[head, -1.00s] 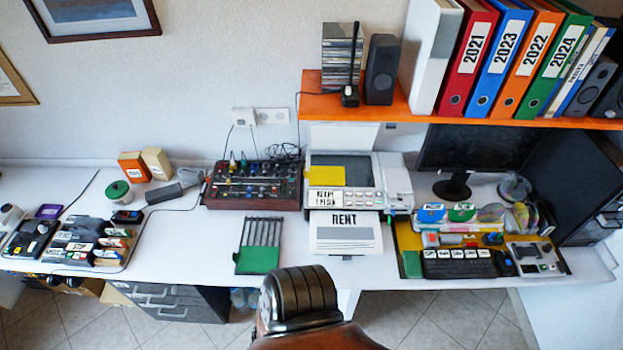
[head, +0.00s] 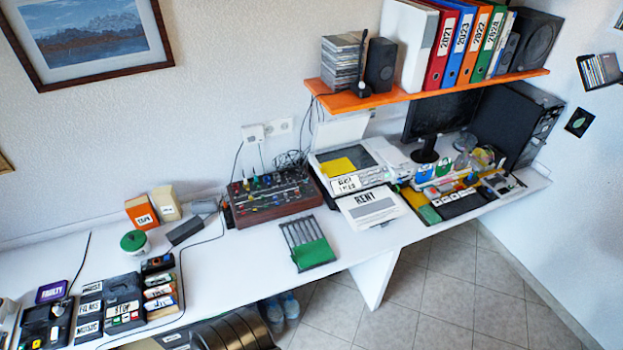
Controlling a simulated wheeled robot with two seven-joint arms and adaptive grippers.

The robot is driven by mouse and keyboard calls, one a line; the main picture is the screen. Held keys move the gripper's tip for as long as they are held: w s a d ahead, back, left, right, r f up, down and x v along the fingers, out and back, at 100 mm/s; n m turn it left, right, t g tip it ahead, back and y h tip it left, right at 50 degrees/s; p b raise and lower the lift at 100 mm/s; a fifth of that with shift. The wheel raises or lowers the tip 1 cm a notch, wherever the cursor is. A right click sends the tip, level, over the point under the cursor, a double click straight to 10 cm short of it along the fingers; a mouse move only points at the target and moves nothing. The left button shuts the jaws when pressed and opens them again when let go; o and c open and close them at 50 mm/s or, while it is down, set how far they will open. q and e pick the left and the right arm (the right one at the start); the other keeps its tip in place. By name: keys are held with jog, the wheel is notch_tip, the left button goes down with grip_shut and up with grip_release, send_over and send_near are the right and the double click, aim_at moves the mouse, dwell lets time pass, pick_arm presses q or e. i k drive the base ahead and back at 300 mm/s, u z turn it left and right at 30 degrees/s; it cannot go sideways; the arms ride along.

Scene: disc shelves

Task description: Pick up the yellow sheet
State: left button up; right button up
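The yellow sheet (head: 338,165) lies on the dark glass of the printer-scanner (head: 376,176), whose white lid (head: 341,131) stands open behind it. The scanner is on the white desk, below the orange shelf. A white page marked RENT (head: 369,206) sits in front of the scanner. Neither of my grippers shows in the head view.
A mixer box (head: 275,197) stands left of the scanner. A green-and-black tray (head: 307,244) lies near the desk's front edge. The orange shelf (head: 430,93) overhangs the back. A dark ribbed shape (head: 235,332) rises at the bottom. Tiled floor (head: 460,290) is open at right.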

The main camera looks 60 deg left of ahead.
aim_at(341, 166)
jog(key=u, duration=0.6)
jog(key=k, duration=0.2)
jog(key=u, duration=2)
